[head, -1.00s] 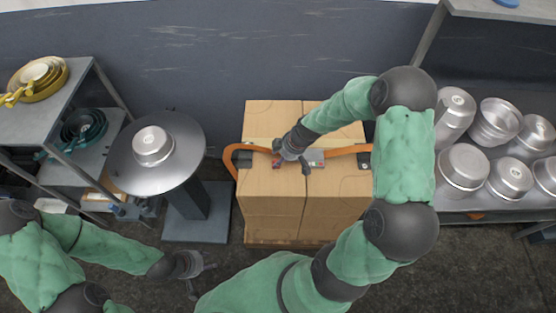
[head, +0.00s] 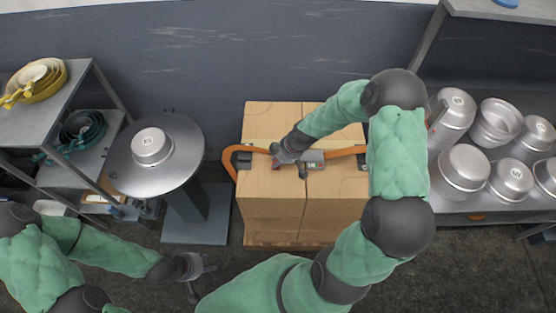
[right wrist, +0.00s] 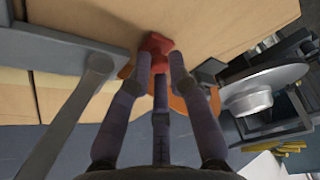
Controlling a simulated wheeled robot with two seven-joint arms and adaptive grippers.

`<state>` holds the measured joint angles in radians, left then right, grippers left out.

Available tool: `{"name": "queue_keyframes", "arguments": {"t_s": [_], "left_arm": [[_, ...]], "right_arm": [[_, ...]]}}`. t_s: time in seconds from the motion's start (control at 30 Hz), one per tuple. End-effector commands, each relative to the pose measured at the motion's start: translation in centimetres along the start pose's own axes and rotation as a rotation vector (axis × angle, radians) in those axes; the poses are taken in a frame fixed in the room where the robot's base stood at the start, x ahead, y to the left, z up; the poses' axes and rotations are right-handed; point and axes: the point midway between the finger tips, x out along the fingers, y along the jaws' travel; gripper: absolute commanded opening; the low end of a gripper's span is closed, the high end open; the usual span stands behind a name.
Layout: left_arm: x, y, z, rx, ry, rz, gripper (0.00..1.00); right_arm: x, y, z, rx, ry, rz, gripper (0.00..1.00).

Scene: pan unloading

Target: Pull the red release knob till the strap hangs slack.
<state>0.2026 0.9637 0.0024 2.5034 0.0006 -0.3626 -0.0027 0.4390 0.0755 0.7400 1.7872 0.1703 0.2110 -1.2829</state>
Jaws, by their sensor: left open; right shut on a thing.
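The red release knob (right wrist: 156,43) is between the fingertips of my right gripper (right wrist: 159,60) in the right wrist view. That gripper is shut on it; the fingers partly hide it. My left gripper (head: 200,278) is open and empty, low and left of the boxes.
A round stand (head: 185,170) with a metal pan (head: 152,146) is left of the boxes. A shelf (head: 30,125) with yellow and teal pans is further left. Several metal pots sit on the right table (head: 460,207). Floor shows between the stand and boxes.

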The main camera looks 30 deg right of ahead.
Motion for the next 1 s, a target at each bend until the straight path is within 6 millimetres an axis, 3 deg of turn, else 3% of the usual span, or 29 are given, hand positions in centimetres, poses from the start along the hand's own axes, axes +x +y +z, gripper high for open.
{"name": "queue_keyframes", "arguments": {"t_s": [0.23,0.5,0.53,0.6,1.0], "left_arm": [[1.2,-0.4,0.0,0.0,0.0,0.0,0.44],[1.1,-0.4,0.0,0.0,0.0,0.0,0.44],[1.1,-0.4,0.0,0.0,0.0,0.0,0.44],[1.1,-0.4,0.0,0.0,0.0,0.0,0.44],[1.1,-0.4,-0.1,0.0,0.0,0.0,0.44]], "right_arm": [[0.0,-1.1,0.4,-0.003,0.002,0.001,0.0],[-0.2,-1.3,0.4,-0.001,0.001,0.0,0.0],[-0.2,-1.3,0.4,-0.001,0.001,-0.001,0.23],[-0.2,-1.3,0.4,-0.001,0.001,-0.001,0.42],[-0.5,-1.2,0.4,-0.001,0.001,0.001,0.44]]}}
